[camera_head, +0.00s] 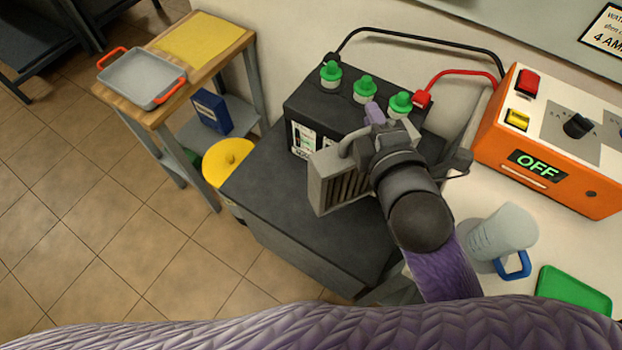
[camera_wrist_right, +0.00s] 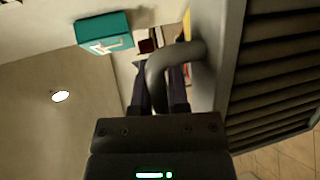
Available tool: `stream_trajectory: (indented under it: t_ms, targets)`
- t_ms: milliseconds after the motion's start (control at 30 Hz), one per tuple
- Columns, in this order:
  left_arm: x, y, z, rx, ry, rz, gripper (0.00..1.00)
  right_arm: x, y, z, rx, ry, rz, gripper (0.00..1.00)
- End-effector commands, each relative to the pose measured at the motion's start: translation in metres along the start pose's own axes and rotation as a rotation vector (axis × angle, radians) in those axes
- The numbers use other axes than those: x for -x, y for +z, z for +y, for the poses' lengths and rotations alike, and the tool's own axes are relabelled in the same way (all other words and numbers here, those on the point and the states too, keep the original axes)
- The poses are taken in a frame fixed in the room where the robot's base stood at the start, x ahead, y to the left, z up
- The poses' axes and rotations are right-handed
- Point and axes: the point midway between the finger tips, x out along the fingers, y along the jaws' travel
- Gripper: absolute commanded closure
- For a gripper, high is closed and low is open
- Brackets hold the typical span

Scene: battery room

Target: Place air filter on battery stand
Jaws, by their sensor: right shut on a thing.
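The air filter (camera_head: 334,184) is a grey box with dark slats and a grey handle. My right gripper (camera_head: 372,138) is shut on its handle, which shows as a thick grey loop in the right wrist view (camera_wrist_right: 172,66). The slatted side of the filter (camera_wrist_right: 275,85) fills the right of that view. The battery stand (camera_head: 290,195) is a dark grey flat-topped block. The filter is over or on its top, in front of the battery; I cannot tell whether it touches. A black battery (camera_head: 308,109) with green caps stands on the back of the stand. My left gripper is not in view.
An orange charger (camera_head: 555,150) reading OFF is at right, with black and red cables to the battery. A clear jug (camera_head: 500,232) and green tray (camera_head: 573,291) are below it. A wooden side table (camera_head: 185,60) and yellow-lidded bin (camera_head: 228,161) stand left.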

Motion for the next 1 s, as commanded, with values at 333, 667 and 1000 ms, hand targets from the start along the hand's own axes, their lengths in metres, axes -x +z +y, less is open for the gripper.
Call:
stream_trajectory:
  t_ms: [333,667,1000]
  targets:
    - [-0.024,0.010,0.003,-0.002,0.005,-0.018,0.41,-0.064,-0.047,-0.039,0.038,-0.006,0.151,1.00]
    - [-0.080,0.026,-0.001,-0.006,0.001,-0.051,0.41,-0.090,-0.055,-0.141,0.041,-0.015,0.166,1.00]
    - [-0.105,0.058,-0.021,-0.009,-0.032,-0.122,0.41,-0.101,-0.057,-0.195,0.042,-0.009,0.166,1.00]
